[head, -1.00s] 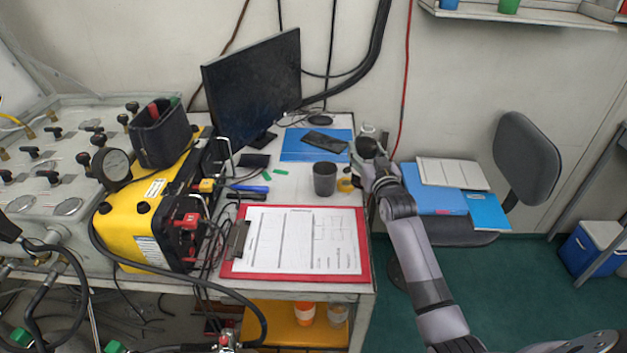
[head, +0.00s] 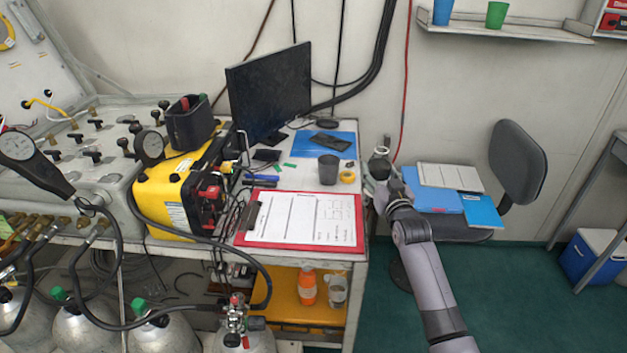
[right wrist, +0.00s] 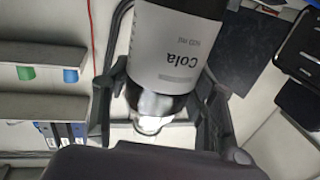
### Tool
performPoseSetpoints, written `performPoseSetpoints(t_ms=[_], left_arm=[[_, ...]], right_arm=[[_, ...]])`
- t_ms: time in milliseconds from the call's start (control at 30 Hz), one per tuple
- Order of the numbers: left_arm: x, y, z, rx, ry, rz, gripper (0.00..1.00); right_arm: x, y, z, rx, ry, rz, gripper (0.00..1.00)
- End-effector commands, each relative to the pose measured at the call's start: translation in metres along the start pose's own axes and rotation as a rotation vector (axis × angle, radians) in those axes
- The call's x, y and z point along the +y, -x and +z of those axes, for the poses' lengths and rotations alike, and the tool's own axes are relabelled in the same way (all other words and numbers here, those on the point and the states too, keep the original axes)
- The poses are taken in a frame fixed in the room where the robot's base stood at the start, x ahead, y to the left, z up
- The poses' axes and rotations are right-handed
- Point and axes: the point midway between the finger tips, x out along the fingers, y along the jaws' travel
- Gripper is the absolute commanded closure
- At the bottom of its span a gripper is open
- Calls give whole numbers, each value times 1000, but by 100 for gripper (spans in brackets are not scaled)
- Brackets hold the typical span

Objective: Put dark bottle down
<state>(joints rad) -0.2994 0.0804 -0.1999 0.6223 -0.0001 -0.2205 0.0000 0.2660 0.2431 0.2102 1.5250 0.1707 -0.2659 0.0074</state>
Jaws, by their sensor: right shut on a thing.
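The dark bottle (head: 379,168) is in my right gripper (head: 380,183), just off the right edge of the desk (head: 219,256) in the head view. It looks roughly upright. In the right wrist view the bottle (right wrist: 178,50) shows a white label reading "Cola", upside down in the picture. The right gripper's fingers (right wrist: 160,100) are shut around it from both sides. The bottle's far end is cut off by the frame, and the gripper partly hides it in the head view. My left gripper is not in view.
On the desk are a dark cup (head: 328,169), a yellow tape roll (head: 347,177), a red clipboard (head: 300,219) and a monitor (head: 268,92). A chair (head: 519,160) with blue folders (head: 433,197) on its seat stands to the right.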

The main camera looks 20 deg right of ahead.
Motion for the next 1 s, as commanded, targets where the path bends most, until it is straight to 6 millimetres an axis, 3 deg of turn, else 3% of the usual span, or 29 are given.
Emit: performPoseSetpoints(t_ms=[400, 633, 1000], left_arm=[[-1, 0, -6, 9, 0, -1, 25], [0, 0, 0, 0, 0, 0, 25], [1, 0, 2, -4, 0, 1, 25]], right_arm=[[-21, 45, -1, 5, 0, -28, 97], [-35, 74, 0, 3, -1, -48, 97], [-68, 147, 3, 2, -2, -94, 97]])
